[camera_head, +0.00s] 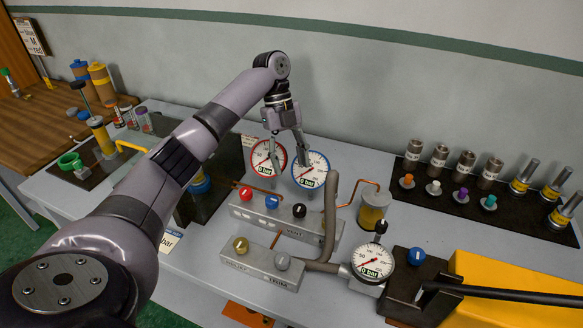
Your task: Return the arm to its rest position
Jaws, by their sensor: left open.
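My left arm comes in from the lower left and reaches over the grey workbench. My left gripper (286,158) hangs pointing down at its end. Its fingers are apart, with nothing seen between them. It is in front of the red-rimmed gauge (262,160) and the blue-rimmed gauge (310,170), and it partly covers the red-rimmed one. I cannot tell whether a finger touches a gauge. Below it is a grey valve block (284,216) with red, blue and black knobs. My right gripper is not in view.
A lower block (260,264) with gold and grey knobs stands in front. A third gauge (372,258), a blue-knobbed vise (417,262) and a yellow block (500,290) are at the right. Cylinders stand on a dark mat (475,200). A wooden table (35,125) is far left.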

